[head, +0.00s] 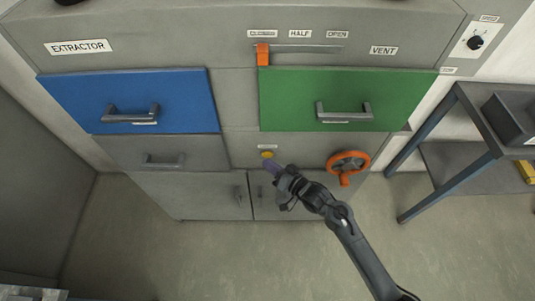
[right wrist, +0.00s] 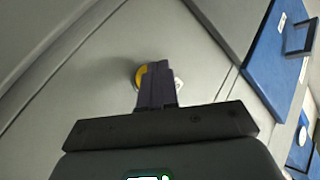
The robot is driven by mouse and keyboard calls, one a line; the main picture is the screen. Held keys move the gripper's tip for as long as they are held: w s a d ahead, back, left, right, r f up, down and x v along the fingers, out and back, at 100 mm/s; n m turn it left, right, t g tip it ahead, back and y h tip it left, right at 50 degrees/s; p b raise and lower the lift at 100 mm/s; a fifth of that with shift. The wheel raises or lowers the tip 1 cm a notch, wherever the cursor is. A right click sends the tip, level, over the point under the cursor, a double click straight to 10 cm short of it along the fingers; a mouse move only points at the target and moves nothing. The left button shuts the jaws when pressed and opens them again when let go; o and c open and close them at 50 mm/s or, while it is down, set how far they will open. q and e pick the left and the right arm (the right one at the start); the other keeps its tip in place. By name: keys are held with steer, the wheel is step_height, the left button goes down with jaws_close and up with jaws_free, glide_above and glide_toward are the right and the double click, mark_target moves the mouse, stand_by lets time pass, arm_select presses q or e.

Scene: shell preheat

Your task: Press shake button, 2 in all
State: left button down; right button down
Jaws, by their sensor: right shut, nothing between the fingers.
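The yellow shake button (head: 267,154) sits on the grey cabinet front, under a small white label and left of the orange handwheel. My right gripper (head: 272,168) is shut and empty, with its fingertips just below and in front of the button. In the right wrist view the shut fingers (right wrist: 158,82) cover part of the yellow button (right wrist: 141,76), whose left side shows beside them. I cannot tell whether the fingertips touch it. My left gripper is not in view.
A blue drawer (head: 130,100) and a green drawer (head: 340,98) are above. The orange handwheel (head: 348,163) juts out to the right. An orange slider (head: 263,54) stands at the top. A blue-framed cart (head: 440,125) is at the right. The floor in front is clear.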

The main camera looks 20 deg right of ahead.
steer(key=s+p, duration=0.1)
steer(key=s+a+p, duration=0.1)
steer(key=s, duration=0.1)
steer(key=s+a+p, duration=0.1)
steer(key=shift+s, duration=0.35)
stand_by(0.3)
stand_by(0.4)
